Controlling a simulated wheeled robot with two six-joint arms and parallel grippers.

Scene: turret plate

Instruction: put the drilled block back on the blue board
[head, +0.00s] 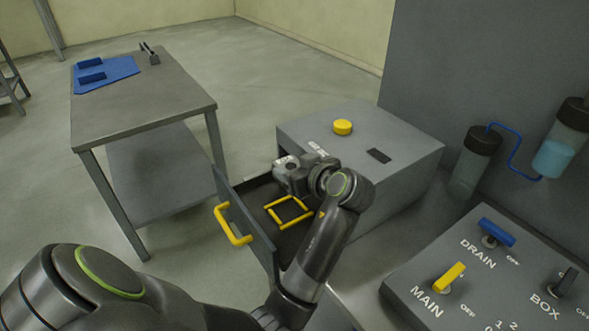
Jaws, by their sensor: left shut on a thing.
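My left gripper (294,176) is over the open drawer of the grey box, near the drawer's back. It is shut on a grey piece that looks like the drilled block (286,170); the jaws and block blend together, so the holes are hard to make out. I cannot tell whether the piece touches the drawer floor. The blue board (121,68) lies on the grey table at the far left, with two raised darker blue parts on it. My right gripper is not in view.
The drawer (252,222) stands open, with a yellow handle (232,226) and a yellow square frame (288,212) inside. The grey box (400,150) carries a yellow button (342,127). A dark pronged thing (149,54) stands beside the board. A switch panel (490,290) is at lower right.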

